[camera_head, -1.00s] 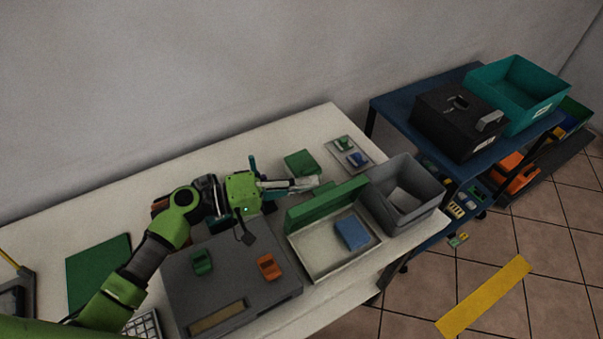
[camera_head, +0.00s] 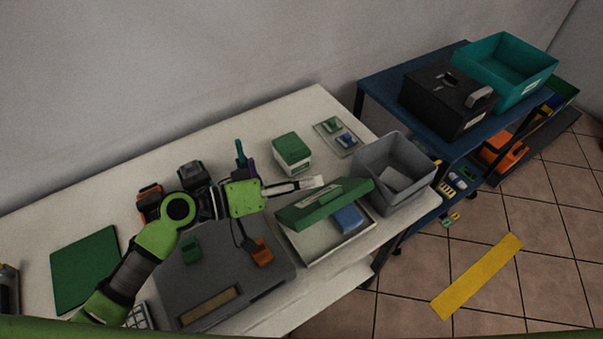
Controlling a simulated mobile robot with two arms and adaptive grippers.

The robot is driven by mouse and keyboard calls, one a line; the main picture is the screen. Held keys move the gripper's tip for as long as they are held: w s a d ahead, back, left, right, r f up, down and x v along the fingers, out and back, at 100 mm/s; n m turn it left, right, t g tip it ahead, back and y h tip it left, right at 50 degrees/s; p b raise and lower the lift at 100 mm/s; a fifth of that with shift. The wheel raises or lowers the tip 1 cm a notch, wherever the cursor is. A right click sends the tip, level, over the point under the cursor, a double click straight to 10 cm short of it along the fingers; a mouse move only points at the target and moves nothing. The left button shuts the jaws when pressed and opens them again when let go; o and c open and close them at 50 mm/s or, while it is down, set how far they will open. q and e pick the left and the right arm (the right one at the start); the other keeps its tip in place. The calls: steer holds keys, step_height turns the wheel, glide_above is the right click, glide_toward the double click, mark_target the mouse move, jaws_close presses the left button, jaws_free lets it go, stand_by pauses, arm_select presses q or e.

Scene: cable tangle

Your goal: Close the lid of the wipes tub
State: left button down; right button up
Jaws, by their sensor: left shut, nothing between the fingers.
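The wipes tub (camera_head: 331,252) is a shallow white box near the table's front right edge. Its green lid (camera_head: 322,207) is hinged at the back and leans forward, partly over the tub. A blue block (camera_head: 347,219) sits inside at the right and is partly hidden by the lid. My left gripper (camera_head: 319,182) is shut and empty. Its fingertips are right behind the lid, at its upper side; I cannot tell whether they touch it. My right gripper is not in view.
A grey bin (camera_head: 385,203) stands close to the tub's right. A white box with a green top (camera_head: 292,154) and a small tray (camera_head: 326,126) are behind. A grey case (camera_head: 200,275) with green and orange clips lies left of the tub.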

mark_target(326, 212)
arm_select(q)
steer(key=s+d, duration=0.1)
steer(key=s+f+m+b, duration=0.1)
steer(key=shift+s+d+f+t, duration=0.1)
steer(key=shift+s+d+t, duration=0.2)
steer(key=shift+d, duration=0.05)
steer(key=shift+s+d+f+b, duration=0.4)
steer(key=shift+s+d+f, duration=0.05)
steer(key=shift+s, duration=0.2)
steer(key=shift+s+d+f+b, duration=0.4)
steer(key=shift+s+f, duration=0.05)
steer(key=shift+s, duration=0.15)
